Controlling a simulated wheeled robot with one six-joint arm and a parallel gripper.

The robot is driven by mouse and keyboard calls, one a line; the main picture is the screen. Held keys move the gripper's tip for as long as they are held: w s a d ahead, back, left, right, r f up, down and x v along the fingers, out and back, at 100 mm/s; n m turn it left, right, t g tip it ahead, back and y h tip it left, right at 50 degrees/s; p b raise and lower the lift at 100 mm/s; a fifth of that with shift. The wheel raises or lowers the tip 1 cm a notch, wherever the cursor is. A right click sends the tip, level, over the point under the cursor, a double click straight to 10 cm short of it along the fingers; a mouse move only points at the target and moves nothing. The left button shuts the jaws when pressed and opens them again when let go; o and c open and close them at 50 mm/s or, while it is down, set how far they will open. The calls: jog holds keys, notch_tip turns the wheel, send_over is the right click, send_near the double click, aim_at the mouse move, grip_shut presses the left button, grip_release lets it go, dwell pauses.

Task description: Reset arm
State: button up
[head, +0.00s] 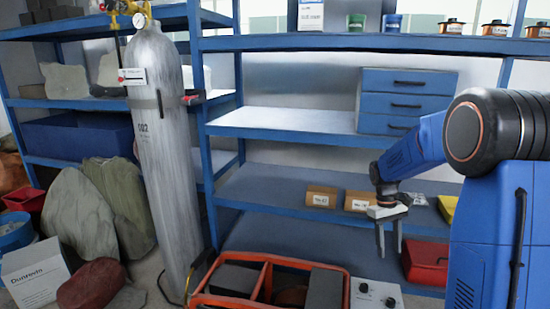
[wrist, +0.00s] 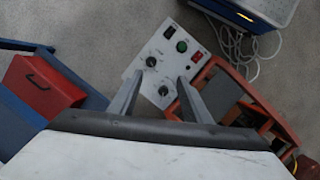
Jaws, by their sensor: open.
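My arm (head: 420,145) is blue with a black joint and reaches in from the right in the head view. My gripper (head: 389,238) hangs pointing down in front of the blue shelving, with its two fingers apart and nothing between them. In the wrist view my gripper (wrist: 158,98) shows two grey fingers spread open above a white control panel (wrist: 166,62) with black knobs, a green button and a red switch. The panel lies well below the fingers on the grey floor.
An orange-red crate (head: 268,262) stands low at the front. A tall grey gas cylinder (head: 155,150) stands left of it. The blue shelving (head: 300,205) holds small cartons (head: 321,197), a drawer unit (head: 405,95) and a red box (head: 425,262). White cable (wrist: 240,65) lies on the floor.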

jog(key=s+a+r+m+t, duration=0.1)
jog(key=s+a+r+t, duration=0.25)
jog(key=s+r, duration=0.6)
jog(key=s+a+r+m+t, duration=0.15)
jog(key=s+a+r, duration=0.3)
jog(key=s, duration=1.05)
jog(key=s+a+f+t+y, duration=0.1)
jog(key=s+a+f+t, duration=0.1)
jog(key=s, duration=0.6)
jog(key=shift+s+a+f+t, duration=0.2)
jog(key=shift+s+a+t, duration=0.15)
jog(key=shift+t, duration=0.15)
